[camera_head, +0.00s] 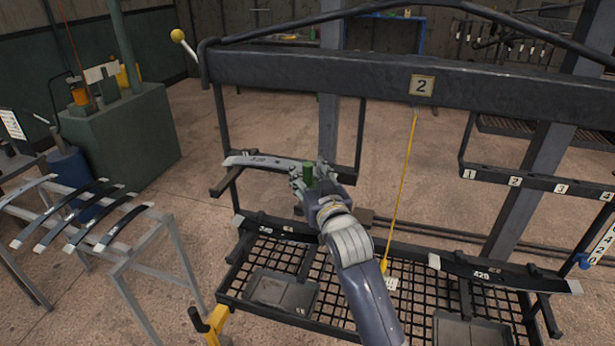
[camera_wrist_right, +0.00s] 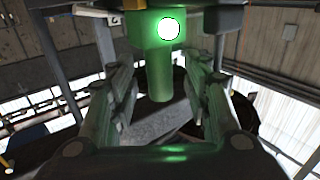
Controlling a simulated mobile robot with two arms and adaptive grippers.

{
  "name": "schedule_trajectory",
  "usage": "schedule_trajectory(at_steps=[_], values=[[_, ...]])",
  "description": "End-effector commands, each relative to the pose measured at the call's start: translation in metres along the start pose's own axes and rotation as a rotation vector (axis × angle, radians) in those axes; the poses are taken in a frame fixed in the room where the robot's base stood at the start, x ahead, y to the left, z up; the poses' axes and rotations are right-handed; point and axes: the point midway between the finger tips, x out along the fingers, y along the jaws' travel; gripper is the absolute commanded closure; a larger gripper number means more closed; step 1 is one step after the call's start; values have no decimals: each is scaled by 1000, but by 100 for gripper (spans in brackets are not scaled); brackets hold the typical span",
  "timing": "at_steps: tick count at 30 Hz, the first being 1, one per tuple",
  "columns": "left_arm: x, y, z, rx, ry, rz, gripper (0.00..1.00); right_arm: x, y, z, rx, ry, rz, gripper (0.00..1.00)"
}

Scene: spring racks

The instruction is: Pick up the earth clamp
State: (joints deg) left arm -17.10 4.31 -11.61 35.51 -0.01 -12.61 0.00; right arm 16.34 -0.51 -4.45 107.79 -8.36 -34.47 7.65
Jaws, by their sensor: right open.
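A green cylindrical part, which looks like the earth clamp (camera_head: 308,172), stands at the right end of the upper grey spring leaf (camera_head: 258,161) marked A20 in the head view. In the wrist view the green clamp (camera_wrist_right: 158,72) hangs down between my fingers, with a bright light spot on it. My right gripper (camera_head: 309,178) is open, with one finger on each side of the green part. In the wrist view dark gaps show between it and the fingers of my right gripper (camera_wrist_right: 163,95). The clamp's jaw is hidden. My left gripper is out of view.
The black rack's top beam (camera_head: 300,72) carries a sign 2, and a yellow line (camera_head: 402,185) hangs from it. A mesh shelf (camera_head: 400,270) lies below, with another leaf (camera_head: 500,273) at right. A grey stand (camera_head: 130,265) with several leaves is at left.

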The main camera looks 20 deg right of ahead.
Motion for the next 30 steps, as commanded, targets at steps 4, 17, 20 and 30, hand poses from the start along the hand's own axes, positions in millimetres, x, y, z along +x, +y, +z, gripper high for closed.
schedule_trajectory(at_steps=[4, 17, 20, 30], values=[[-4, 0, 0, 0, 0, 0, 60, 8, 0, 0, 0, 0, 0, 55], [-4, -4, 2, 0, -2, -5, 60, 9, 0, 1, 0, 0, 0, 100], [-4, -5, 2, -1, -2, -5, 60, 9, 0, 1, 0, 0, 0, 100], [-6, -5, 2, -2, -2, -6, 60, 9, 0, -3, 0, 2, -1, 100]])
